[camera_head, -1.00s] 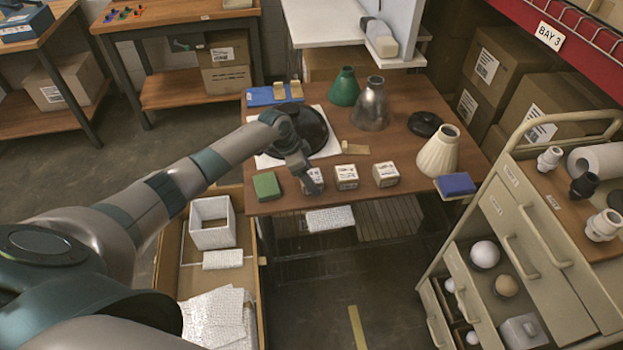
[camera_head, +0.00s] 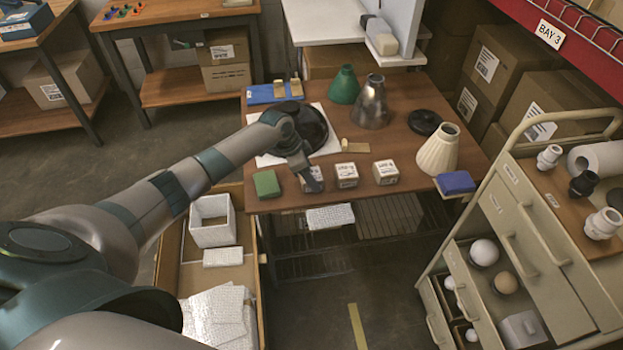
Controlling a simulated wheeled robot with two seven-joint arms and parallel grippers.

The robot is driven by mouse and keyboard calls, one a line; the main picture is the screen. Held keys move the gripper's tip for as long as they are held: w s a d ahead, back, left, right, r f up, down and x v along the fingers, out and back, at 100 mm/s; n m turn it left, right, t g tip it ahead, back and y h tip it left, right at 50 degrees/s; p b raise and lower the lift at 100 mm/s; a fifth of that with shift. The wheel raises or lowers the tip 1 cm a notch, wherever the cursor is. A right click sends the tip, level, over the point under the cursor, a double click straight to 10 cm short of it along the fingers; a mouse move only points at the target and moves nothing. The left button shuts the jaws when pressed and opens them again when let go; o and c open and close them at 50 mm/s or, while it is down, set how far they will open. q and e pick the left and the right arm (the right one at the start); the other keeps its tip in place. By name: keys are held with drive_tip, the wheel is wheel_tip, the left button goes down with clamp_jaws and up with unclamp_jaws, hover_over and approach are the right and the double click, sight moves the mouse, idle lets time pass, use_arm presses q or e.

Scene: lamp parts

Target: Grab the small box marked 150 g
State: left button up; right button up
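Three small white boxes with dark print stand in a row near the front edge of the wooden table (camera_head: 285,206): a left box (camera_head: 308,186), a middle box (camera_head: 346,175) and a right box (camera_head: 385,172). The print is too small to read, so I cannot tell which is marked 150 g. My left gripper (camera_head: 313,184) points down at the left box and partly hides it. Whether its fingers are open or shut on the box cannot be seen. My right gripper is not in view.
A green block (camera_head: 266,184) lies just left of the left box. A black round base (camera_head: 312,128) is behind my wrist. A cream shade (camera_head: 438,150) and a blue block (camera_head: 455,183) stand at right. An open carton (camera_head: 180,262) and a drawer cart (camera_head: 520,230) flank the table.

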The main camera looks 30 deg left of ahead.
sight(318, 174)
use_arm(q)
drive_tip(key=shift+r, duration=0.1)
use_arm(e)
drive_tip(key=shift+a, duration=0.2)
